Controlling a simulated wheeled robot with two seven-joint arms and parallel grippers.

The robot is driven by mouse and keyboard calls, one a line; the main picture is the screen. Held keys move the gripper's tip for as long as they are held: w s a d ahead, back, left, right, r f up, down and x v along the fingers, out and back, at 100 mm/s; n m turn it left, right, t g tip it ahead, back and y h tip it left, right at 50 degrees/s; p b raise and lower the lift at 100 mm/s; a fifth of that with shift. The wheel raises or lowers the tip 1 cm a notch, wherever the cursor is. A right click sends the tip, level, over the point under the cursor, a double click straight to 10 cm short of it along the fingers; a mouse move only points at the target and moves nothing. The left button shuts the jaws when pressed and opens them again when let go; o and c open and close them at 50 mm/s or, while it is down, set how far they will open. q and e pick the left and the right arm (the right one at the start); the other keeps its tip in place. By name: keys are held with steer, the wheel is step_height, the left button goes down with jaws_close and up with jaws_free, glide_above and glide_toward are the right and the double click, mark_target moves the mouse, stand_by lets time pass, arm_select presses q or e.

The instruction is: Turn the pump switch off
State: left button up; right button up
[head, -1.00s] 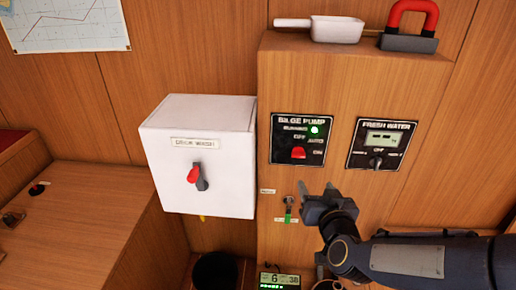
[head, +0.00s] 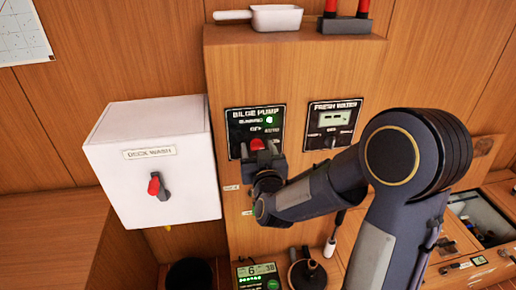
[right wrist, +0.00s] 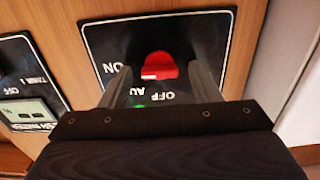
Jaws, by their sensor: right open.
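The bilge pump panel (head: 232,120) is black with white lettering and a lit green lamp (head: 269,120). Its red switch (head: 257,144) sits in the lower middle of the panel and also shows in the right wrist view (right wrist: 160,66). My right gripper (head: 261,156) is open at the panel, with one finger on each side of the red switch. In the right wrist view the fingers (right wrist: 160,80) stand apart from the switch, and the lettering appears upside down. I cannot tell the switch's exact setting. My left gripper is not in view.
The white deck wash box (head: 185,135) with its red and grey knob (head: 158,187) juts out at the left. The fresh water panel (head: 331,122) is close on the right. A white scoop (head: 275,18) lies on the ledge above. A small display (head: 257,272) is below.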

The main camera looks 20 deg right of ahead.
steer(key=shift+c, duration=0.2)
steer(key=c, duration=0.9)
steer(key=shift+c, duration=0.2)
steer(key=n, duration=0.4)
steer(key=n+p, duration=0.1)
steer(key=n, duration=0.3)
steer(key=shift+w+a+n, duration=0.1)
steer(key=shift+n, duration=0.2)
steer(key=n+p, duration=0.2)
steer(key=n, duration=0.3)
steer(key=shift+a, duration=0.1)
steer(key=shift+f+n+p, duration=0.15)
steer(key=shift+n+p, duration=0.45)
steer(key=shift+n, duration=1.5)
